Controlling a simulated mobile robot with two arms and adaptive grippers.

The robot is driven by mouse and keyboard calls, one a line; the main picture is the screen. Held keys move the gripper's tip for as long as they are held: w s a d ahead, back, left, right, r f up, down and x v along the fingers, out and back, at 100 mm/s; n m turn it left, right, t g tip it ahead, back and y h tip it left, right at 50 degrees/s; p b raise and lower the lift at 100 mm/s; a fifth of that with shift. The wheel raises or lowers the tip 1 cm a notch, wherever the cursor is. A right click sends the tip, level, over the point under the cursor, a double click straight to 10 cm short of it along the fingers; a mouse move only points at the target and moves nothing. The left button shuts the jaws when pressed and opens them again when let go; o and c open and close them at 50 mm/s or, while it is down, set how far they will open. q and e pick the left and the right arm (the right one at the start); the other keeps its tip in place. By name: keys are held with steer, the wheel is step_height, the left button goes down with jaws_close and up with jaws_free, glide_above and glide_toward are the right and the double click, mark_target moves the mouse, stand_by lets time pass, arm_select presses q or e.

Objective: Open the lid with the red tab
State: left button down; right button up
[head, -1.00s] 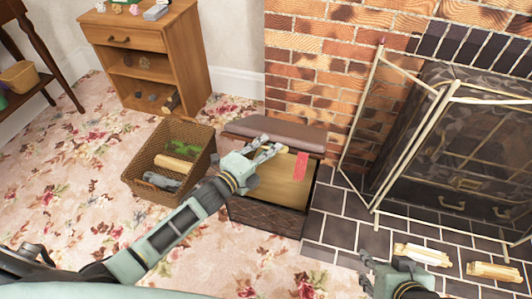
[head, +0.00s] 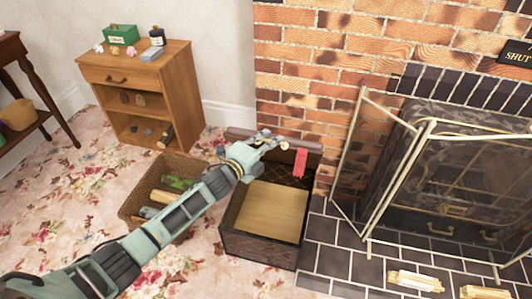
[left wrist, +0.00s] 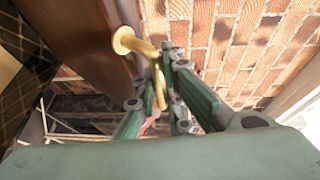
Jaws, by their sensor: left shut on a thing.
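The chest (head: 250,248) is a dark, quilted box standing open on the carpet beside the brick wall, with a bare wooden bottom inside. Its brown lid (head: 312,145) is raised at the back and stands close to upright. The red tab (head: 300,162) hangs from the lid near its right end. My left gripper (head: 268,140) is at the lid's upper edge, left of the tab. In the left wrist view it is shut on a brass handle (left wrist: 158,88) that sticks out from the brown lid (left wrist: 80,35). My right gripper is out of view.
A wicker basket (head: 135,206) with logs stands just left of the chest, partly behind my left arm. A wooden shelf unit (head: 130,75) is behind it. The fireplace screen (head: 385,185) and tiled hearth (head: 335,235) lie to the right, with logs (head: 415,281) in front.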

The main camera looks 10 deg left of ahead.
arm_select(q)
steer(key=w+r+p, duration=0.1)
steer(key=w+r, duration=0.2)
steer(key=w, duration=0.2)
steer(key=w+r+g+p, duration=0.1)
steer(key=w+r, duration=0.1)
steer(key=w, duration=0.4)
steer(key=shift+w+d+r+n+y, duration=0.2)
steer(key=shift+r+n+y, duration=0.1)
steer(key=shift+r, duration=0.1)
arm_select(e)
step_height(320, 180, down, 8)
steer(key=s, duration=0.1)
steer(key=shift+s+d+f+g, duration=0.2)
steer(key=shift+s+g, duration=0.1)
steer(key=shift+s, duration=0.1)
arm_select(q)
steer(key=c, duration=1.8)
jaws_free()
steer(key=shift+s, duration=0.15)
steer(key=shift+c, duration=0.2)
steer(key=shift+f, duration=0.15)
steer(key=v, duration=1.2)
